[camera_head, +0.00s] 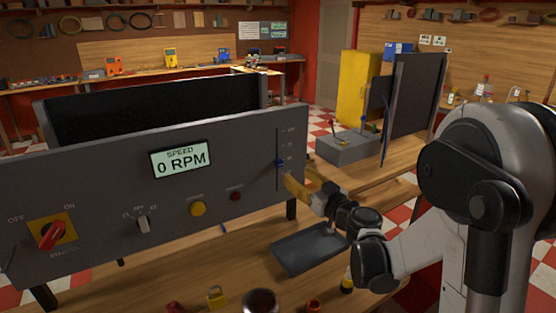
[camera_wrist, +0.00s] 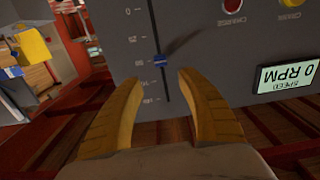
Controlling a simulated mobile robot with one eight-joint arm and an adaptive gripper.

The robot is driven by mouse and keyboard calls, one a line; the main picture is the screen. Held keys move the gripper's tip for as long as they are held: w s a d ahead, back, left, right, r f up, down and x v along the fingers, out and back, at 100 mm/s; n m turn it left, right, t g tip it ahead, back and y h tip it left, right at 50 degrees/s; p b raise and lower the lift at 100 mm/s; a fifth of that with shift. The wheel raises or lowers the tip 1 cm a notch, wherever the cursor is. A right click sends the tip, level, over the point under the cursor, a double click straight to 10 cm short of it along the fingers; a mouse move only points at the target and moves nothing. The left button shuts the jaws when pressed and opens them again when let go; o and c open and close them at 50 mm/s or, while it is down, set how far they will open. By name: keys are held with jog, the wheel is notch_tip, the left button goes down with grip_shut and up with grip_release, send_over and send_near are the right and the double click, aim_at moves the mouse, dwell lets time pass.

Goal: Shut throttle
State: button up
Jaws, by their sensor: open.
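The throttle is a slider with a small blue knob (camera_head: 280,163) in an upright slot near the right end of the grey panel (camera_head: 110,200). The knob sits partway along the slot, between its ends. My gripper (camera_head: 291,184) is open, with yellow fingers in front of the panel near the slot. In the wrist view, which is upside down, the blue knob (camera_wrist: 160,60) shows just beyond the gap between the two open fingertips (camera_wrist: 161,79). The fingers appear apart from the knob, with nothing between them. The speed display (camera_head: 181,159) reads 0 RPM.
The panel also carries a red starter switch (camera_head: 51,234), a small selector (camera_head: 143,224), a yellow button (camera_head: 197,209) and a dark red button (camera_head: 236,196). A dark tray (camera_head: 309,249) and a yellow padlock (camera_head: 217,296) lie on the wooden table. A grey control box (camera_head: 346,149) stands behind.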

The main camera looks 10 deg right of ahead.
aim_at(281, 163)
jog(key=b+x, duration=0.2)
jog(key=x, duration=0.7)
jog(key=shift+w+a, duration=0.15)
grip_shut()
notch_tip(281, 163, down, 11)
jog(key=b, duration=0.6)
jog(key=shift+r+b, duration=0.15)
jog(key=shift+b, duration=0.25)
jog(key=shift+r, duration=0.1)
